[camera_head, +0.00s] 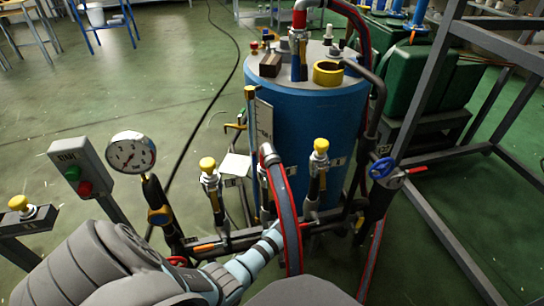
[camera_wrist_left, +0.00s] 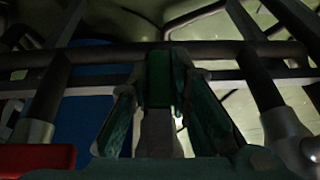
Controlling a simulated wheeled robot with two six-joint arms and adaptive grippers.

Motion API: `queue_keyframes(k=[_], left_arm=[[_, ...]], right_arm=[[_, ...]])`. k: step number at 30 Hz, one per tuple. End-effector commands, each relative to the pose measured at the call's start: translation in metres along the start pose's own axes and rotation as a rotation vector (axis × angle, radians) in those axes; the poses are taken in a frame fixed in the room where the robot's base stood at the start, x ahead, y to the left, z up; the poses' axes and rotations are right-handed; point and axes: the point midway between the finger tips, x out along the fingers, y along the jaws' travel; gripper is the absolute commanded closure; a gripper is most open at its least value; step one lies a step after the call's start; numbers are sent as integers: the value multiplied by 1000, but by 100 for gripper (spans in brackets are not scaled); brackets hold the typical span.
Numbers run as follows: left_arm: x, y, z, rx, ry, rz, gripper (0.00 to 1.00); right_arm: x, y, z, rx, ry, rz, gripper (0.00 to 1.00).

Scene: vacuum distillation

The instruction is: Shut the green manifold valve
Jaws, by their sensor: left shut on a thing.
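My left gripper (camera_head: 272,240) reaches in from the lower left in the head view, at the pipe manifold (camera_head: 235,238) in front of the blue tank. In the left wrist view, the left gripper (camera_wrist_left: 163,112) is shut on the green manifold valve (camera_wrist_left: 159,78). Its green handle stands between the two dark fingers, with a grey part below it. In the head view I cannot make out the green handle; my gripper and a red-striped hose (camera_head: 287,215) cover that spot. My right gripper is not in view.
The blue tank (camera_head: 312,125) stands behind the manifold. Yellow-knobbed valves (camera_head: 319,165) rise from the pipe. A pressure gauge (camera_head: 131,152) and button box (camera_head: 78,167) stand left, a blue-handled valve (camera_head: 382,168) right. A grey frame (camera_head: 430,110) stands right; the left floor is open.

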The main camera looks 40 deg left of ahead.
Motion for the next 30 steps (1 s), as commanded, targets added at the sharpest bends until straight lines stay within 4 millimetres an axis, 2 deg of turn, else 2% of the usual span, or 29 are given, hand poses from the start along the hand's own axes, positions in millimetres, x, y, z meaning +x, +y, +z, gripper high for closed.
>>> queue_keyframes(k=[10,19,23,30], left_arm=[[0,-1,1,11,-2,-27,100],[0,-10,1,73,-2,-177,100],[0,-15,1,111,-2,-269,100],[-3,-24,0,177,-1,-427,100]], right_arm=[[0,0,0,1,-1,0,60],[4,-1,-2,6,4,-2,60],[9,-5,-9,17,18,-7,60],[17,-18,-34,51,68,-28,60]])
